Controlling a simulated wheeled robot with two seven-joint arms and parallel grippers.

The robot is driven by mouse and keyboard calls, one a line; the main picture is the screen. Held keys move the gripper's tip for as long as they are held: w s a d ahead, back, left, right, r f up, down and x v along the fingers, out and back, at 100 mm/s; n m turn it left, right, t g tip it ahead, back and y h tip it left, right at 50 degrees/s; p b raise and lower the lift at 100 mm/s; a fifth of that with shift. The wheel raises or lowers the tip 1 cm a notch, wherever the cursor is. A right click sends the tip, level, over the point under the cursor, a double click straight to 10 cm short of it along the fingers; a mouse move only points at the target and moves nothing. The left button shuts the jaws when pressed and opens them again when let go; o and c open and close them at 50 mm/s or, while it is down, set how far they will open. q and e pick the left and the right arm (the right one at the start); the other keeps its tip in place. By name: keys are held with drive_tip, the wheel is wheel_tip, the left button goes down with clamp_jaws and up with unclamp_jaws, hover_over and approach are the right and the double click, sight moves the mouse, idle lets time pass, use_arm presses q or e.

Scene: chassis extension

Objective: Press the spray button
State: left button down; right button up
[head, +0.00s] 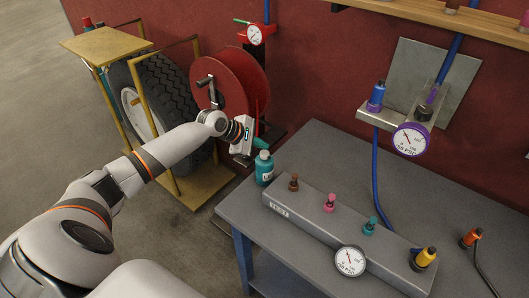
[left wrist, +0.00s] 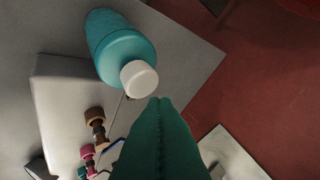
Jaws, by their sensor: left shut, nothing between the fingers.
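A teal bottle (head: 264,173) with a white cap stands upright at the back left corner of the grey table. In the left wrist view the bottle (left wrist: 113,40) shows at the upper middle, its white cap (left wrist: 139,79) toward the camera. I cannot tell for sure whether this cap is the spray button. My left gripper (head: 262,144) is shut and empty, with teal-green fingers, just above and beside the cap. In the left wrist view its fingertips (left wrist: 160,102) lie close to the cap; contact cannot be told. My right gripper is not in view.
A long grey box (head: 342,236) with several coloured knobs and a dial gauge (head: 349,261) lies on the table (head: 318,150). A red hose reel (head: 233,80) and a tyre (head: 163,93) stand behind my arm. A purple gauge (head: 411,139) hangs on the red wall.

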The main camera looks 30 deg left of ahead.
use_arm(q)
drive_tip(key=shift+f, duration=0.1)
idle(0.3)
drive_tip(key=shift+f+p, duration=0.25)
drive_tip(key=shift+p, duration=0.1)
drive_tip(key=shift+f, duration=0.1)
drive_tip(key=shift+f, duration=0.6)
idle(0.7)
drive_tip(key=shift+r, duration=0.1)
drive_tip(key=shift+r+p, duration=0.95)
drive_tip(key=shift+p, duration=0.35)
